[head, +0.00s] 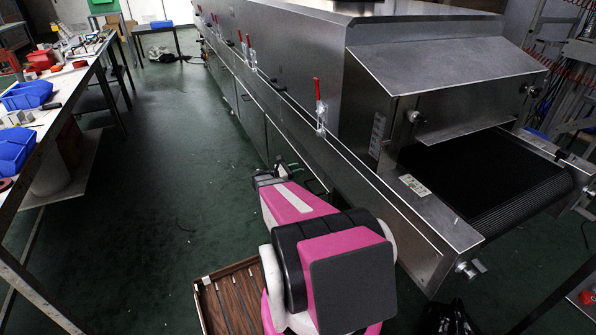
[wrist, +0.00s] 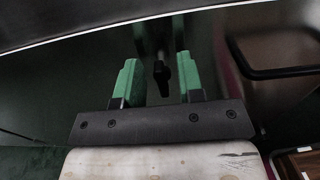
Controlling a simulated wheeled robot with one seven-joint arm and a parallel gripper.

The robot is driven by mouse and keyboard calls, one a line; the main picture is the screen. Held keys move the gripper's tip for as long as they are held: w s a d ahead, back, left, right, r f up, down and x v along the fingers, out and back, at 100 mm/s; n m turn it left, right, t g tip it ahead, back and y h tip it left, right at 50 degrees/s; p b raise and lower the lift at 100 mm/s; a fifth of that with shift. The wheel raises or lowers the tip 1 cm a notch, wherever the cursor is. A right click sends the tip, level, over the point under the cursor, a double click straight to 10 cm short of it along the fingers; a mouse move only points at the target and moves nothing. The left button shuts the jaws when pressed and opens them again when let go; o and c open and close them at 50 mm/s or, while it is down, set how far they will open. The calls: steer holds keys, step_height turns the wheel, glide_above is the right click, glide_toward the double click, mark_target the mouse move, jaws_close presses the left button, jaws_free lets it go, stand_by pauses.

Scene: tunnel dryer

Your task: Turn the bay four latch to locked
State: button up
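My gripper (head: 288,170) is at the lower side of the long steel dryer (head: 380,195) in the head view. In the wrist view its two green fingers (wrist: 157,70) stand apart, with a clear gap. A small dark handle (wrist: 161,76), pointing down, shows between and beyond the fingers in the wrist view. It may be the latch; I see no contact with either finger. No bay number or locked mark is readable. The arm hides part of the dryer side in the head view.
A dark bar handle (wrist: 275,72) is at right in the wrist view. A wooden slatted tray (head: 232,299) is beside my arm. A cluttered workbench (head: 45,125) stands left, with open green floor between.

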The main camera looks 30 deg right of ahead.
steer(key=shift+d, duration=0.45)
jaws_close()
steer(key=shift+m, duration=0.4)
steer(key=shift+s+f+m, duration=0.15)
steer(key=shift+s+m, duration=0.05)
steer(key=shift+m, duration=2.65)
steer(key=shift+s+f+m, duration=0.15)
steer(key=shift+f+m, duration=0.05)
steer(key=shift+m, duration=2.7)
steer(key=shift+s+f+m, duration=0.15)
steer(key=shift+s+m, duration=0.05)
steer(key=shift+m, duration=2.65)
